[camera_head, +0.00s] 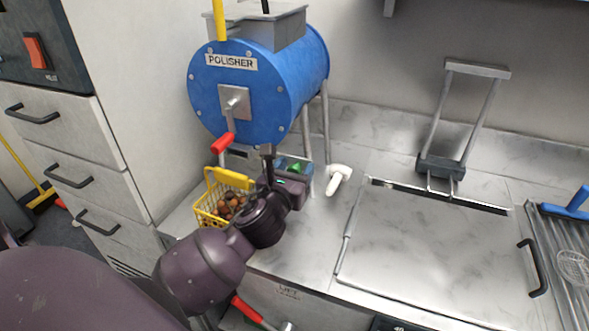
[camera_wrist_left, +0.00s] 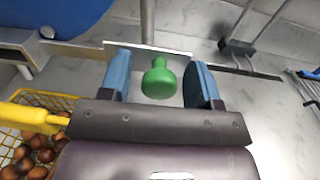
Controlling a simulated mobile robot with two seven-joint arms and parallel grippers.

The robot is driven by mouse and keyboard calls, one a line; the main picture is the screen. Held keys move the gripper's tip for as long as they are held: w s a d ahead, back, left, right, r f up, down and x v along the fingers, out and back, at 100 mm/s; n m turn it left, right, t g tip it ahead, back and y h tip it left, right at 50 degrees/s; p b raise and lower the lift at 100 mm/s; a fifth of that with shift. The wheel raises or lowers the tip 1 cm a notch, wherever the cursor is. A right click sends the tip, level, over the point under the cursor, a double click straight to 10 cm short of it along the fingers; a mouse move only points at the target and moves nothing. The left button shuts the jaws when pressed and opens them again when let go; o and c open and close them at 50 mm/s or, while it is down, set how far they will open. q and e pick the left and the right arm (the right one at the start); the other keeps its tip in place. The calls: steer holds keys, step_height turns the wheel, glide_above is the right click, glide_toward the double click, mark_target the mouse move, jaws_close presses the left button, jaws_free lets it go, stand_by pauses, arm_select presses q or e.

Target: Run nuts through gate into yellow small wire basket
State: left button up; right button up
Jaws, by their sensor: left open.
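The yellow small wire basket (camera_head: 205,213) stands on the steel counter below the blue polisher drum (camera_head: 240,95). Brown nuts (camera_head: 228,206) lie in it. They also show at the left of the left wrist view (camera_wrist_left: 35,150). A green knob (camera_wrist_left: 159,80) sits under the drum and shows small in the head view (camera_head: 296,168). My left gripper (camera_head: 293,167) is open, its blue fingers on either side of the green knob, with gaps visible on both sides. The arm hides part of the basket's right side. My right gripper is out of view.
A red-handled crank (camera_head: 222,142) hangs at the drum's front, above the basket. A white curved spout or handle (camera_head: 338,178) is right of the gripper. A flat steel lid (camera_head: 440,240) covers the counter further right. Drawers (camera_head: 75,170) stand at left.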

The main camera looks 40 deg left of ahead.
mark_target(278, 157)
arm_select(q)
jaws_close()
steer(key=shift+a, duration=0.15)
steer(key=a+p, duration=0.1)
steer(key=a, duration=0.1)
steer(key=s+a+p, duration=0.1)
steer(key=a+p, duration=0.1)
steer(key=shift+s+a+r, duration=0.1)
steer(key=shift+a+r, duration=0.05)
steer(key=shift+a, duration=0.5)
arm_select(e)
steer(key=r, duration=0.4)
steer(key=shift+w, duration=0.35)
